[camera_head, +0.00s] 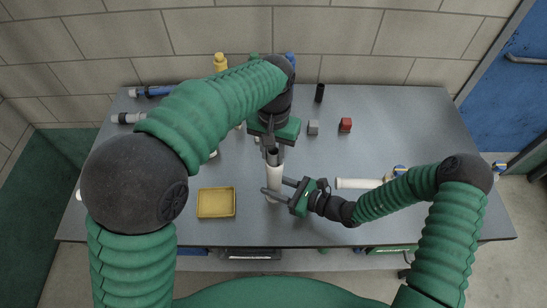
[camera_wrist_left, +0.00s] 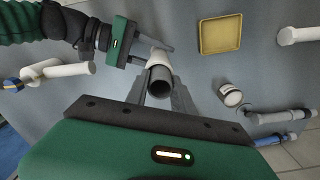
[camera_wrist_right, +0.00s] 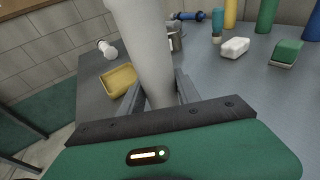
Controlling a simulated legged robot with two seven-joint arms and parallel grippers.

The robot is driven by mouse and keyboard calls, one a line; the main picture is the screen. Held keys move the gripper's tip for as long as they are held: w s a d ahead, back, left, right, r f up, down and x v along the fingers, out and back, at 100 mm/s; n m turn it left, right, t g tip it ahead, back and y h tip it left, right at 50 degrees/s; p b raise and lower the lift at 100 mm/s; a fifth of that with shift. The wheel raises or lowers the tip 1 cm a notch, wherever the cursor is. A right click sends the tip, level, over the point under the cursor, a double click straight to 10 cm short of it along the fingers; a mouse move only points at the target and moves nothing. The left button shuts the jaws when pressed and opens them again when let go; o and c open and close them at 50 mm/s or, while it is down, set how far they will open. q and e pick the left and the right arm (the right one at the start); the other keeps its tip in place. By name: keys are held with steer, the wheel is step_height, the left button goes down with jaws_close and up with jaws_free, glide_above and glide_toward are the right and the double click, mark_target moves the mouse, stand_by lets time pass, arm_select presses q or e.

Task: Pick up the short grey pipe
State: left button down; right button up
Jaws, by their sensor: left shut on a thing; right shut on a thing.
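The short grey pipe (camera_head: 273,157) is upright between the fingers of my left gripper (camera_head: 271,151), which is shut on it. In the left wrist view its dark open end (camera_wrist_left: 159,83) faces the camera. A white pipe (camera_head: 274,178) stands directly below it, and the two look lined up end to end; how far they join is hidden. My right gripper (camera_head: 275,191) is shut on the white pipe from the right. The white pipe (camera_wrist_right: 144,50) fills the space between its fingers in the right wrist view. The grey pipe is not visible there.
A yellow tray (camera_head: 216,203) lies left of the white pipe. Another white pipe (camera_head: 357,183) lies to the right. A red block (camera_head: 345,125), a grey block (camera_head: 313,127) and a black cylinder (camera_head: 319,93) stand behind. The table's right rear is clear.

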arm_select(q)
steer(key=shift+r, duration=0.1)
step_height(320, 180, up, 10)
steer(key=shift+f, duration=0.1)
arm_select(e)
steer(key=o, duration=1.4)
arm_select(q)
steer(key=shift+d, duration=0.1)
arm_select(e)
steer(key=v, duration=1.2)
steer(key=shift+w, duration=0.15)
steer(key=shift+d, duration=0.15)
steer(key=shift+f, duration=0.1)
